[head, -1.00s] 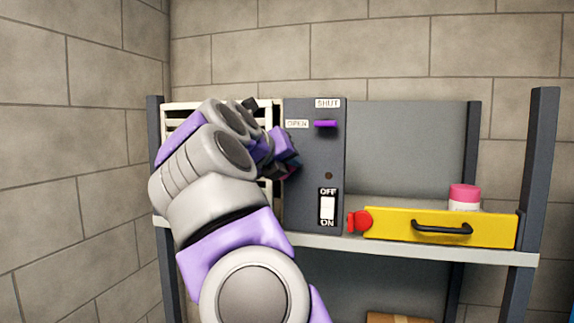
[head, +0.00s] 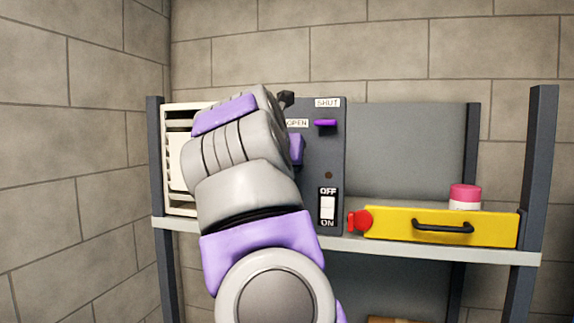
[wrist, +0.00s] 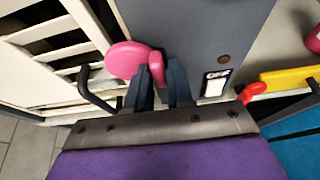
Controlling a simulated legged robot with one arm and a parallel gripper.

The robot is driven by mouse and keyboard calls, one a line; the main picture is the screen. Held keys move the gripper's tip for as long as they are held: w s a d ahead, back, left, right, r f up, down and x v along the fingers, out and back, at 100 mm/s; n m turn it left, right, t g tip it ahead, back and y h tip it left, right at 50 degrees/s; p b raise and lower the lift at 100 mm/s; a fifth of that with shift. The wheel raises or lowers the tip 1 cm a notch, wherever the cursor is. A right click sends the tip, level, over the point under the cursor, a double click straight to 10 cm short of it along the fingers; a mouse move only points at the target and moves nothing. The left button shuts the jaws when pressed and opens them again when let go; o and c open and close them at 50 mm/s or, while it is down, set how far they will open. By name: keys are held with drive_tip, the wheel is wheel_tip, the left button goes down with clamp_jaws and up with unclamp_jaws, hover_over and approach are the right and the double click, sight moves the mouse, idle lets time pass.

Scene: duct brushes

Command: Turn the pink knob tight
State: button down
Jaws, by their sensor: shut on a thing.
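The pink knob (wrist: 126,60) shows in the wrist view as a round disc with a raised pink grip (wrist: 157,68), beside the slatted vent panel. My gripper (wrist: 160,72) is shut on the raised grip, with one dark finger on each side of it. In the head view the knob and the gripper's fingertips are hidden behind my arm. How far the knob is turned cannot be told.
A dark panel (head: 325,160) holds a purple lever (head: 325,123) and a white OFF/ON switch (head: 327,207). To its right are a red knob (head: 360,220), a yellow drawer (head: 440,228) and a pink-lidded jar (head: 464,197). A slatted vent (head: 182,112) stands left.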

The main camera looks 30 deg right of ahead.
idle(0.3)
drive_tip(key=c, duration=1.4)
unclamp_jaws()
drive_tip(key=shift+r, duration=0.1)
drive_tip(key=shift+o, duration=1.3)
drive_tip(key=shift+w+a, duration=0.1)
drive_tip(key=shift+w, duration=0.1)
drive_tip(key=shift+s, duration=0.15)
drive_tip(key=v, duration=1.7)
drive_tip(key=shift+a, duration=0.3)
